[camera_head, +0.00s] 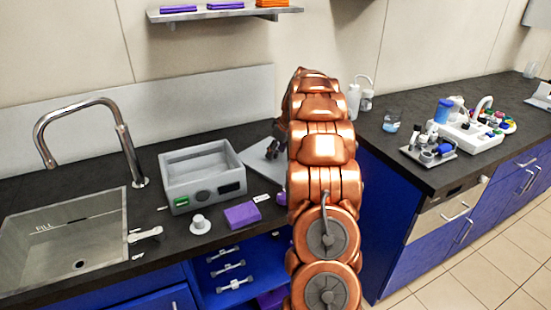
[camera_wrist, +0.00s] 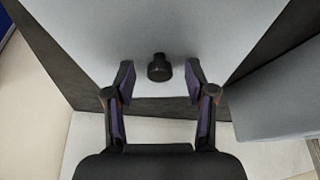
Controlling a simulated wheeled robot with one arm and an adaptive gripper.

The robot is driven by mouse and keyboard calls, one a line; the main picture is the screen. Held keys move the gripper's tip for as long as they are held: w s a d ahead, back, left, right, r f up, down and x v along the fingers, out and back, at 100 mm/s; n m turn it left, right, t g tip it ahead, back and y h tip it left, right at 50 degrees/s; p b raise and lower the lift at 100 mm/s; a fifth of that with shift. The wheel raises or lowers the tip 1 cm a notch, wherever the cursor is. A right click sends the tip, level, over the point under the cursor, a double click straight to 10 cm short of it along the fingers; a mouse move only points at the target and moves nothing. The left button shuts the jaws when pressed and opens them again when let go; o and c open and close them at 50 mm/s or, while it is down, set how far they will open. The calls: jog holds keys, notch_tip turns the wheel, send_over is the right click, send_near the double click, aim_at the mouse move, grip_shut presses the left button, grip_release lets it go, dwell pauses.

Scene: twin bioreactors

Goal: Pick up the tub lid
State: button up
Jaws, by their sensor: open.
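The tub lid is a flat light grey plate (camera_head: 256,158) lying on the dark counter just right of the grey tub, partly hidden behind my arm. In the wrist view the lid (camera_wrist: 225,40) fills most of the picture, with a small black knob (camera_wrist: 159,67) on it. My gripper (camera_wrist: 160,74) is open, one finger on each side of the knob with gaps on both sides. I cannot tell how far the fingertips are above the lid. In the head view my gripper (camera_head: 275,143) is a small dark shape over the lid, mostly hidden by my arm.
The open grey tub (camera_head: 174,193) stands left of the lid; its wall (camera_wrist: 275,105) is close on the wrist view's right. A purple block (camera_head: 242,215) and small white knobbed piece (camera_head: 200,224) sit in front. The sink (camera_head: 60,245) is left. A backsplash stands behind.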

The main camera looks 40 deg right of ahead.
jog(key=shift+c, duration=0.3)
grip_shut()
jog(key=shift+r, duration=0.1)
